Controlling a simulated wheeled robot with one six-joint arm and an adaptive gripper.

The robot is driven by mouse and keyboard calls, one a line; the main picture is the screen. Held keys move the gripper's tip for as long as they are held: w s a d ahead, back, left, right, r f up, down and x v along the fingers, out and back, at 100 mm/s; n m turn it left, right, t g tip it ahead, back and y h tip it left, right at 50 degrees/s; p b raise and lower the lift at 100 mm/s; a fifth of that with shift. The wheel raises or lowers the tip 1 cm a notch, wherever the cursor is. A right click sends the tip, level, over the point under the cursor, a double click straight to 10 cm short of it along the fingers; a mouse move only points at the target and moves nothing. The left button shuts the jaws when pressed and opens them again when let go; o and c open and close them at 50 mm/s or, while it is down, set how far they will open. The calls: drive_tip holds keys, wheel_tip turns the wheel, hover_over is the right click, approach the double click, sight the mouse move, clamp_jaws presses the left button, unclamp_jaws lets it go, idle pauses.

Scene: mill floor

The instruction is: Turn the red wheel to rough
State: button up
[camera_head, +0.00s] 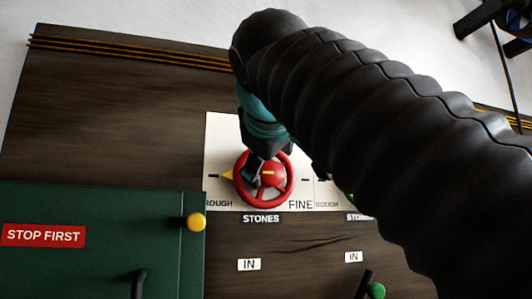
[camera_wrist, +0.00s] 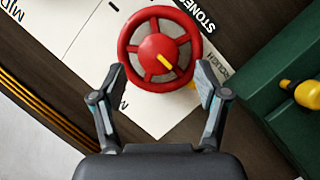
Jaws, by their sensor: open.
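The red wheel (camera_head: 263,178) sits on a white dial plate (camera_head: 222,135) with the words ROUGH at left and FINE at right, above a STONES label (camera_head: 261,218). A yellow pointer (camera_head: 228,175) sticks out at the wheel's left, toward the mark above ROUGH. The hub carries a yellow bar. In the wrist view the wheel (camera_wrist: 152,47) is fully in sight, with ROUGH on the plate to its right. My gripper (camera_wrist: 159,76) is open, its fingers on either side of the wheel's near rim; I cannot tell whether they touch it. In the head view my arm partly hides it.
A green box (camera_head: 100,240) with a STOP FIRST sign (camera_head: 43,235) and a yellow knob (camera_head: 196,222) stands at left. A green-knobbed lever (camera_head: 376,290) is at the lower right. My arm covers a second dial plate right of the wheel. Dark board is bare at upper left.

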drive_tip(key=v, duration=0.6)
drive_tip(key=shift+s, duration=0.3)
idle(0.4)
